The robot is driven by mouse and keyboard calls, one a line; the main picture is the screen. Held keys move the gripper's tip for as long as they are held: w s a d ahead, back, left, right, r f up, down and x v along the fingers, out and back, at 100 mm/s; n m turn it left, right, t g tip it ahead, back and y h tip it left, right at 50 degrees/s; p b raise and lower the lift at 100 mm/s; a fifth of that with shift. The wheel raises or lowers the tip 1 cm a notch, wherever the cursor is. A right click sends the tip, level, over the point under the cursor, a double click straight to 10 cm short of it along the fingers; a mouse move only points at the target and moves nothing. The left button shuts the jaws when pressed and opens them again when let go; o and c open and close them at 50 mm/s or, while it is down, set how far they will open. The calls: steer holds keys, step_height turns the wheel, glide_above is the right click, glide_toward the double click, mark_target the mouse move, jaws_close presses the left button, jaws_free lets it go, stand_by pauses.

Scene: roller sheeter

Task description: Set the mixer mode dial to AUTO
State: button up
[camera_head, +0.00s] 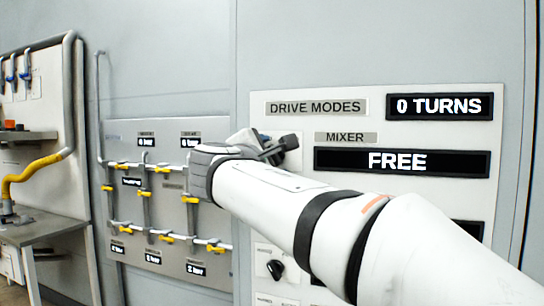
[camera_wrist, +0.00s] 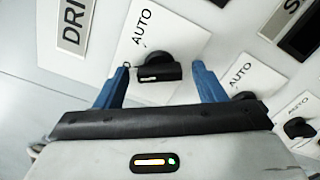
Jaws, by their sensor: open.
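The mixer dial is a black knob (camera_wrist: 160,68) on a white plate marked AUTO (camera_wrist: 141,27) in the wrist view. The knob has a pale stripe along one side. A second mark on the plate is partly hidden by the left finger. My gripper (camera_wrist: 160,67) is open, with one blue finger on either side of the knob; I cannot tell whether they touch it. In the head view my gripper (camera_head: 277,149) is at the panel below the DRIVE MODES label, largely covering the dial there. The MIXER display (camera_head: 402,162) reads FREE.
More dials, each with an AUTO plate, sit in a row to the right in the wrist view (camera_wrist: 298,127). Another black dial (camera_head: 275,269) shows below my arm. A display (camera_head: 439,106) reads 0 TURNS. A pipe panel with yellow valves (camera_head: 150,230) is left.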

steer(key=shift+c, duration=0.4)
steer(key=c, duration=0.9)
steer(key=shift+f+m+b, duration=0.1)
steer(key=shift+m+b, duration=0.2)
steer(key=shift+b, duration=0.1)
steer(key=shift+m+b, duration=5)
steer(key=shift+m, duration=0.8)
